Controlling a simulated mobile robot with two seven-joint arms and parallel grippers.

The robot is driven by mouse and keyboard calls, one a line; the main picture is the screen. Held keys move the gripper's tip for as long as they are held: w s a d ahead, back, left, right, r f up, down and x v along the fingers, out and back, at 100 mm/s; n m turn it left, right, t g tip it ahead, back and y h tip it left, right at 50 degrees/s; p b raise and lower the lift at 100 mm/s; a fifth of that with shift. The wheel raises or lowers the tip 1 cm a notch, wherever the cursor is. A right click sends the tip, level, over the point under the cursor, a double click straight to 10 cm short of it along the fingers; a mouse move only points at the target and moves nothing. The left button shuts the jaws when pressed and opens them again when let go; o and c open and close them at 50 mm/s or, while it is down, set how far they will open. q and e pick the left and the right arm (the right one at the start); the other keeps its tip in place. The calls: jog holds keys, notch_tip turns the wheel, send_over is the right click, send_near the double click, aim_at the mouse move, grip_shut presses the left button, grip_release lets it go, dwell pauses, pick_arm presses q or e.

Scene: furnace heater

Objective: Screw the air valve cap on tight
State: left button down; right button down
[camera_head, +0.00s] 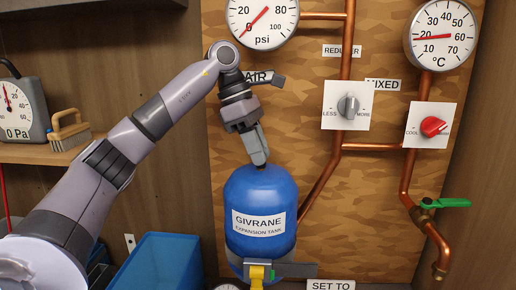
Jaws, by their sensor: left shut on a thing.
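The blue expansion tank (262,195), labelled GIVRANE, stands upright in the middle of the view. My left gripper (260,160) points down at the very top of the tank, over its centre. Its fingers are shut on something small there. The air valve cap itself cannot be made out; the fingers hide the tank's top fitting.
A psi gauge (262,14) and an AIR label (257,77) are above. Copper pipes (322,190), a grey reducer knob (348,106), a red knob (432,126) and a green-handled valve (450,203) are at right. A blue crate (160,262) is lower left.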

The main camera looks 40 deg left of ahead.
pick_arm(q)
jog(key=shift+r+m+p, duration=0.15)
jog(key=shift+m+p, duration=0.15)
jog(key=shift+m, duration=0.1)
jog(key=shift+w+m+g, duration=0.1)
jog(key=shift+m+g, duration=0.3)
jog(key=c, duration=0.9)
grip_release()
